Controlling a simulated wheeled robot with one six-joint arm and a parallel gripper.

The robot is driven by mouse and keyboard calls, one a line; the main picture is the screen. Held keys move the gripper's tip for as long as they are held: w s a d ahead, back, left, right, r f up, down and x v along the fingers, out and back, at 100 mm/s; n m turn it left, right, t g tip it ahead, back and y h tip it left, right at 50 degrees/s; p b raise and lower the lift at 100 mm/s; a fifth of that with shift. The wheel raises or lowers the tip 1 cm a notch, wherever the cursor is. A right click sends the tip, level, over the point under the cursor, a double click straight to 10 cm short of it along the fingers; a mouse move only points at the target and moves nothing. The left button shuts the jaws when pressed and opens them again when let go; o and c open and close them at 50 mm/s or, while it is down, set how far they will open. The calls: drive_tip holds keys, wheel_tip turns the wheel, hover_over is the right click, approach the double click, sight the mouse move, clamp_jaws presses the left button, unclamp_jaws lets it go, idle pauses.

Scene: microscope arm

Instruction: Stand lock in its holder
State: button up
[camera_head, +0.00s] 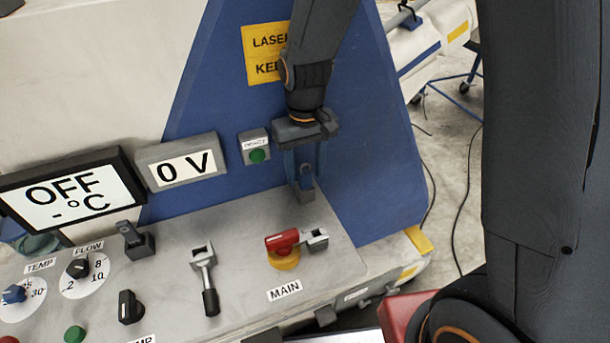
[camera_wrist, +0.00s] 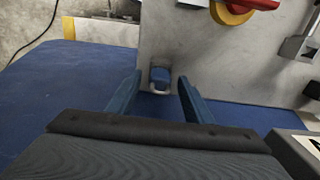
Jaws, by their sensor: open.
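My gripper (camera_head: 304,170) points down above the back right of the grey console, in front of the blue panel. In the wrist view its two blue fingers (camera_wrist: 160,86) are apart, with no object clasped. A small blue lock (camera_wrist: 159,75) with a pale shackle shows in the gap around the fingertips, at the edge of the console. A small grey block (camera_head: 306,193) shows just below the fingers in the head view. I cannot tell if it is the lock's holder, and the fingers partly hide the lock there.
The red MAIN switch (camera_head: 283,241) on a yellow base stands in front of the gripper, with a grey bracket (camera_head: 316,238) beside it. A grey lever (camera_head: 205,280) and several knobs lie further left. The RESET box (camera_head: 255,147) is on the blue panel.

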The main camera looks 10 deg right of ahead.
drive_tip(key=shift+r+b, duration=0.7)
drive_tip(key=shift+r, duration=2.35)
